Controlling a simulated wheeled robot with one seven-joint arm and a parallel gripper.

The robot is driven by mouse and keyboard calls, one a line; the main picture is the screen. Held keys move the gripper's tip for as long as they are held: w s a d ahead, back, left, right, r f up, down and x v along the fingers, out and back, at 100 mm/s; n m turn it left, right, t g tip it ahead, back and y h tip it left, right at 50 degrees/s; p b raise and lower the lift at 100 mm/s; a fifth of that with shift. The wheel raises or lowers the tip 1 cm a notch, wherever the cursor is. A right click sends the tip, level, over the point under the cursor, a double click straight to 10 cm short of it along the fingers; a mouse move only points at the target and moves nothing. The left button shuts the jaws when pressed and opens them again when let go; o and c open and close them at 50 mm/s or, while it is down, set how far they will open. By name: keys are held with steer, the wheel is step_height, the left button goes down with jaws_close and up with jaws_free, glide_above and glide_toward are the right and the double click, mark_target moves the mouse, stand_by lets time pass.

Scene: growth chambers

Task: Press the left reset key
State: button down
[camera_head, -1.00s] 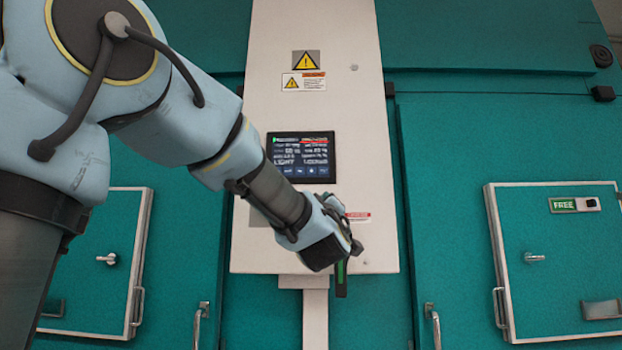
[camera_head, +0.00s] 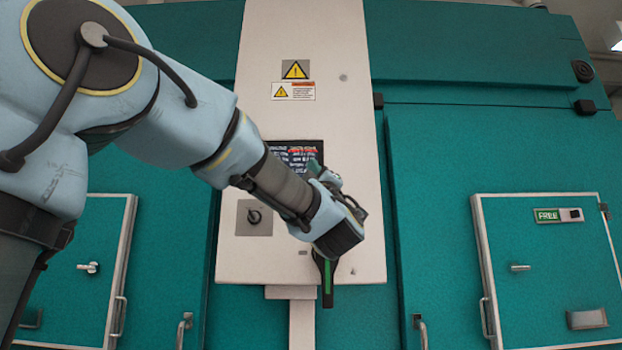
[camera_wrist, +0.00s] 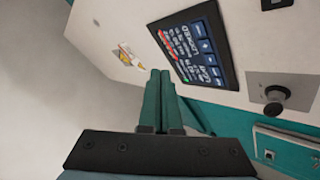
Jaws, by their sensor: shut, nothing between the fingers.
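The control screen (camera_head: 290,156) is a dark panel on the white cabinet front. My arm covers its lower part in the head view. The wrist view shows the screen (camera_wrist: 188,47) turned, with red and white text and a row of blue keys (camera_wrist: 206,45). I cannot read which key is the left reset key.
A black rotary switch (camera_head: 254,216) sits on a grey plate left of my arm; it also shows in the wrist view (camera_wrist: 274,98). Warning labels (camera_head: 295,80) are above the screen. Teal chamber doors (camera_head: 541,265) with handles stand at both sides.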

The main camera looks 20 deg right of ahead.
steer(key=w+d+p, duration=0.2)
steer(key=w+d, duration=0.1)
steer(key=w, duration=0.4)
steer(key=shift+w+d+f, duration=0.1)
steer(key=shift+d, duration=0.05)
stand_by(2.0)
steer(key=shift+w+d, duration=0.15)
steer(key=shift+w, duration=0.05)
steer(key=shift+w+d+b, duration=0.1)
steer(key=shift+w+b, duration=0.2)
steer(key=shift+b, duration=0.1)
stand_by(0.5)
steer(key=shift+s, duration=0.15)
steer(key=shift+s+a+b, duration=0.3)
steer(key=shift+s+b, duration=0.25)
steer(key=shift+b, duration=0.3)
